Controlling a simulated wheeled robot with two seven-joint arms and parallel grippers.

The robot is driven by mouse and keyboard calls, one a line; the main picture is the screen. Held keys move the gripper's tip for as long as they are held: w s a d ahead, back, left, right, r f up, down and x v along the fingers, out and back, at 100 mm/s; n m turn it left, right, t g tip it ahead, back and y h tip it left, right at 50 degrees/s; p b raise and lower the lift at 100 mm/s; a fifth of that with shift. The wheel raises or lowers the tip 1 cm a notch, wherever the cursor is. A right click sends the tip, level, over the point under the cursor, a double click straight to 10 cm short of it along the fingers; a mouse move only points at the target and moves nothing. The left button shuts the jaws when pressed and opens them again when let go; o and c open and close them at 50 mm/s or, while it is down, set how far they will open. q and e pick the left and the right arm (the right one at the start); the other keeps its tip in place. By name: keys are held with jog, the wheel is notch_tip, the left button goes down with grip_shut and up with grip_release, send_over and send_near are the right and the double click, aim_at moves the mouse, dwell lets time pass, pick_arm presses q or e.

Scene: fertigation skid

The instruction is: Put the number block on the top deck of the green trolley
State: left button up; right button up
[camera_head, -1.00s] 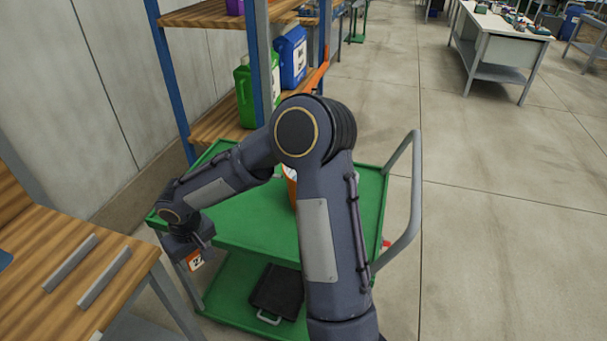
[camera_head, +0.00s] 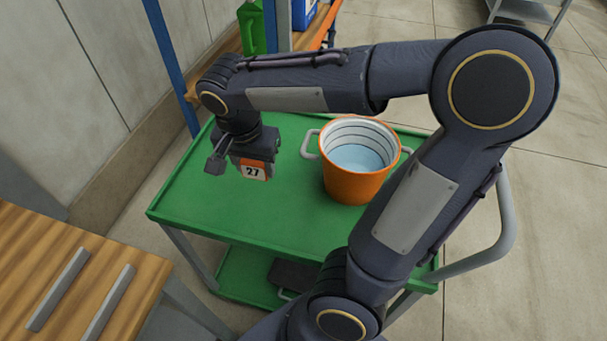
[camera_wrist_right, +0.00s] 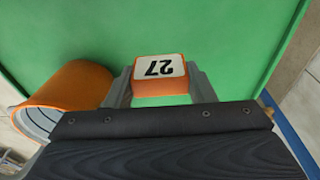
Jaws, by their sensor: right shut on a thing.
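The number block (camera_head: 254,170) is orange with a white face marked 27. My right gripper (camera_head: 240,165) is shut on it and holds it over the left part of the green trolley's top deck (camera_head: 230,212). In the right wrist view the block (camera_wrist_right: 159,68) sits between the two fingers of the gripper (camera_wrist_right: 160,85), with the green deck (camera_wrist_right: 215,30) behind it. I cannot tell whether the block touches the deck. My left gripper is not in view.
An orange bucket (camera_head: 352,184) with grey handles stands on the deck, right of the block. The deck's front left is clear. A wooden bench (camera_head: 70,250) with two grey rails is at lower left. A shelf with a green jug (camera_head: 251,27) stands behind.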

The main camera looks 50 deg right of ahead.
jog(key=shift+d+f, duration=0.15)
jog(key=shift+d, duration=0.2)
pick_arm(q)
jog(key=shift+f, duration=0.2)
pick_arm(e)
jog(key=w+d+f, duration=0.8)
jog(key=d, duration=0.1)
jog(key=shift+w+d+f, duration=0.15)
jog(key=shift+w+f, duration=0.05)
jog(key=shift+f, duration=0.15)
jog(key=shift+w+d+f, duration=0.15)
jog(key=shift+d+f, duration=0.05)
jog(key=shift+f, duration=0.1)
notch_tip(320, 180, down, 3)
jog(key=shift+w+d+f, duration=0.1)
jog(key=shift+w+f, duration=0.05)
jog(key=shift+f, duration=0.05)
pick_arm(q)
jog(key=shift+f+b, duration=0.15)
jog(key=shift+b, duration=0.15)
